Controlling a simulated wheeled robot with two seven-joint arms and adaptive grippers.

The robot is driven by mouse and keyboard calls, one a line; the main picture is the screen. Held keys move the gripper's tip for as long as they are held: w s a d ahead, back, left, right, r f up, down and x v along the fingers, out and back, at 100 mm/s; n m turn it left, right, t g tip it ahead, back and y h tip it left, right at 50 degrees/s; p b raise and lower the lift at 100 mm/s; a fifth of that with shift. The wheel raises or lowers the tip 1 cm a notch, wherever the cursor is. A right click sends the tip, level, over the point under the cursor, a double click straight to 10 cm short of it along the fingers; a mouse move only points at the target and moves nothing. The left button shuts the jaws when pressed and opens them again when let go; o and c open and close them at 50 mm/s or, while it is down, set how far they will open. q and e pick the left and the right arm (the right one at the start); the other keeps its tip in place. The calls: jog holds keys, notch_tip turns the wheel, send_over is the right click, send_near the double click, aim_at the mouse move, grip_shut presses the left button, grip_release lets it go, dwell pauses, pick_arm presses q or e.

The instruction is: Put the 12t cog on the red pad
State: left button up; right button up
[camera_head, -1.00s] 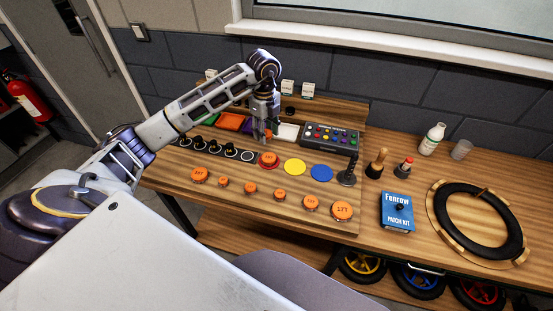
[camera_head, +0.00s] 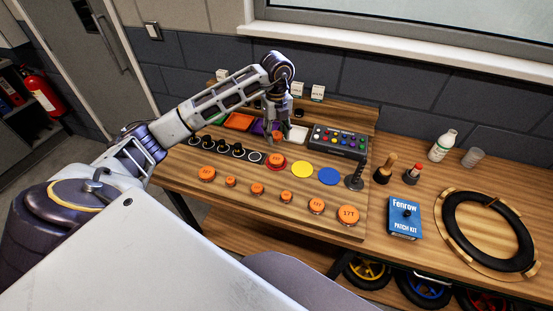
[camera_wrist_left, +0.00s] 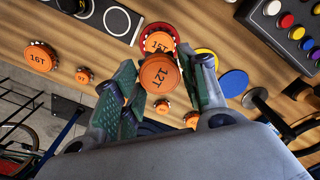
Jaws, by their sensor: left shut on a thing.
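The 12t cog (camera_wrist_left: 158,75) is an orange disc marked 12T, held between the fingers of my left gripper (camera_wrist_left: 160,88) in the left wrist view. In the head view my left gripper (camera_head: 277,138) points down above the back part of the board, with a bit of orange between its fingertips. The red pad (camera_wrist_left: 152,28) carries another orange cog (camera_wrist_left: 157,43), its label partly covered by the held cog. The pad's red rim also shows in the head view (camera_head: 268,166), just below the gripper. My right gripper is in neither view.
Yellow (camera_head: 302,169) and blue (camera_head: 329,176) pads lie bare to the right of the red one. Several orange cogs line the front, including 17T (camera_head: 348,215). A button box (camera_head: 340,141) stands behind, a dark post (camera_head: 355,175) at the right, black parts (camera_head: 222,148) at the left.

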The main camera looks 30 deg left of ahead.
pick_arm(q)
jog(key=p, duration=0.1)
send_over(277, 159)
jog(key=shift+a+f, duration=0.1)
jog(key=shift+f, duration=3.05)
jog(key=shift+f+p, duration=0.35)
jog(key=shift+f, duration=1.5)
jog(key=shift+f, duration=0.2)
jog(key=o, duration=1)
